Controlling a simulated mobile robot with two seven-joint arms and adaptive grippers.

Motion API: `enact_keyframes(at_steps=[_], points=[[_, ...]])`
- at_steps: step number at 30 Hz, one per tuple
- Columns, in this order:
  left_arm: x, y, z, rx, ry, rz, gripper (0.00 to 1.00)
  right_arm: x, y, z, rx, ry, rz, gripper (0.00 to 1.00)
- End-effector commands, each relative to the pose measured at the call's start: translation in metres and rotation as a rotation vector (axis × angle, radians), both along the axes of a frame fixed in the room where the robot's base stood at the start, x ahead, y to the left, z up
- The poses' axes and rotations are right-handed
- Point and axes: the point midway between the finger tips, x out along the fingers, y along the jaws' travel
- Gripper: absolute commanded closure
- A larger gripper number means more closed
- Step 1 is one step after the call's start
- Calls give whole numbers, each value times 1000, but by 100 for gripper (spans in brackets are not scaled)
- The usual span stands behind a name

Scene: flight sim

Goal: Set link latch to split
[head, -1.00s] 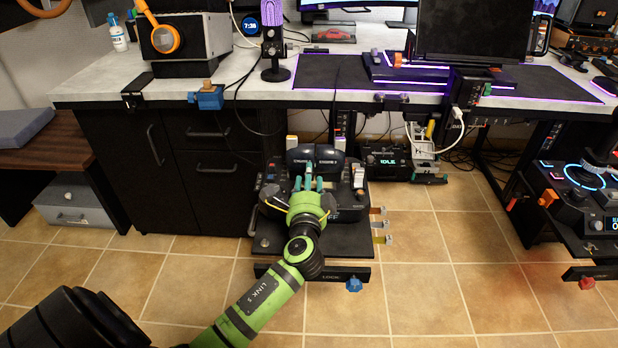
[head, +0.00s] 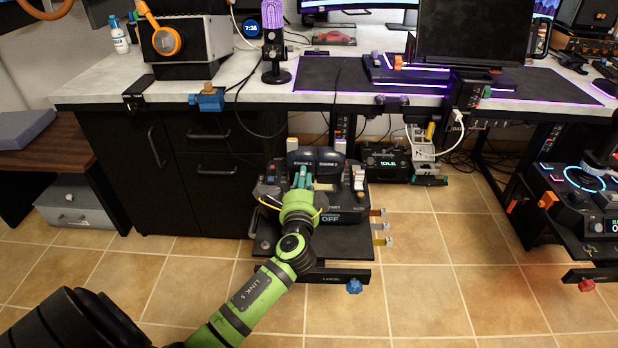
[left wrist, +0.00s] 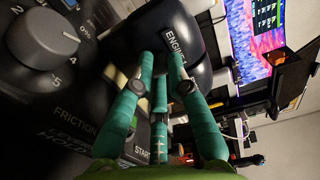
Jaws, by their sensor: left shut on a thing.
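The throttle unit (head: 345,205) stands on a low shelf under the desk, with two dark lever heads, engine 1 (head: 301,158) and engine 2 (head: 331,158), side by side. My left gripper (head: 302,178) is at the near side of the engine 1 lever, its teal fingers drawn together. In the left wrist view, the fingers (left wrist: 158,65) reach up to the engine lever head (left wrist: 165,30). They are shut on a small part there that looks like the link latch, mostly hidden by the fingers, so its setting cannot be read. My right gripper is out of view.
A friction knob (left wrist: 48,42) sits beside the fingers. White and red levers (head: 358,180) stand on the unit's right side. A small display (head: 330,218) reads OFF. The desk edge (head: 330,97) overhangs behind. Tiled floor (head: 440,270) is open to the right.

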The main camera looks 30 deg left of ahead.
Motion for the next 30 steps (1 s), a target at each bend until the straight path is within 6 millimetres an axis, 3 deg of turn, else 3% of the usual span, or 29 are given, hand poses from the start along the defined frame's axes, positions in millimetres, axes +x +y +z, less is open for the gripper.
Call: enact_keyframes(at_steps=[8, 9, 10, 23, 30], points=[[-3, 5, -2, 0, 4, 6, 100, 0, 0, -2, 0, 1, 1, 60], [-3, 5, -2, 0, 4, 6, 68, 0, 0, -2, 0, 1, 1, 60], [-3, 5, -2, 0, 5, 7, 57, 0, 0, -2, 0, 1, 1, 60], [-8, 0, -2, 0, 4, 2, 57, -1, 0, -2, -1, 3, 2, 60], [-45, -23, -3, -3, 5, 1, 57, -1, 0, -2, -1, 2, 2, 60]])
